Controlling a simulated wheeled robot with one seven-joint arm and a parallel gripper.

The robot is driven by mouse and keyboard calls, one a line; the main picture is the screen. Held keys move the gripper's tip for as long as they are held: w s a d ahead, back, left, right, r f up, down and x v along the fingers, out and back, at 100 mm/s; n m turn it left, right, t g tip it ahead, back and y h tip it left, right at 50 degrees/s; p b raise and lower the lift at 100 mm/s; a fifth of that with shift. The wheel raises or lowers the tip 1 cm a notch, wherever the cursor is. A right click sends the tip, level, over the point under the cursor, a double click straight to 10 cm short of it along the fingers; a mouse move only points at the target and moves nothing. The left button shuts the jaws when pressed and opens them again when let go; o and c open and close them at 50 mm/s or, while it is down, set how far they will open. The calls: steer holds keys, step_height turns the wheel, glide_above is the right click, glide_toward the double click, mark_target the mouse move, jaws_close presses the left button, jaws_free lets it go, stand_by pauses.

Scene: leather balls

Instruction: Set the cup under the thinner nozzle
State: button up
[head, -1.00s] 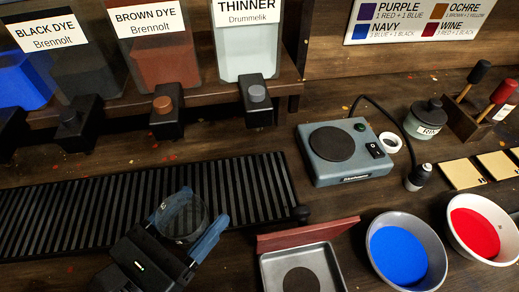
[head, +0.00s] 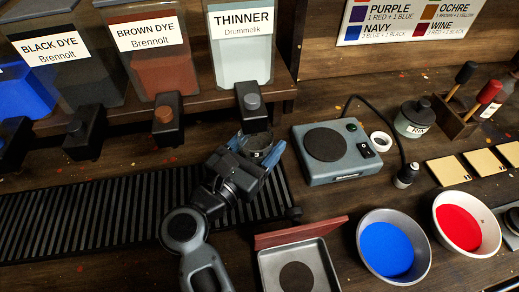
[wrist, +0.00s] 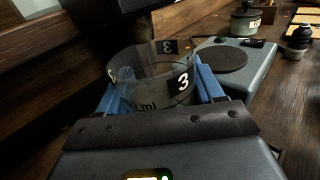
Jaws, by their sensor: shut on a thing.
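My gripper (head: 262,150) is shut on a clear cup (head: 256,143), with its blue fingers on either side of it. The cup is just below the dark thinner nozzle (head: 251,101), which sits under the clear thinner tank (head: 242,52). In the wrist view the cup (wrist: 150,75) is upright, looks empty, and shows a "3" and an "ml" mark. Dark nozzle housing (wrist: 120,10) shows above it there. The cup's base is hidden by my gripper, so I cannot tell whether it touches the rack (head: 110,210).
Brown dye (head: 150,55) and black dye (head: 65,65) tanks stand left of the thinner. A grey hot plate (head: 330,152) stands close on the right. A metal tray (head: 322,250), a blue bowl (head: 393,248) and a red bowl (head: 470,225) are at the front right.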

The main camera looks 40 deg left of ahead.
steer(key=shift+f, duration=1.55)
steer(key=shift+f, duration=0.15)
steer(key=o, duration=1.1)
steer(key=shift+r+p, duration=0.3)
steer(key=s, duration=0.8)
steer(key=s+d, duration=0.1)
steer(key=s, duration=0.3)
steer(key=shift+f, duration=0.15)
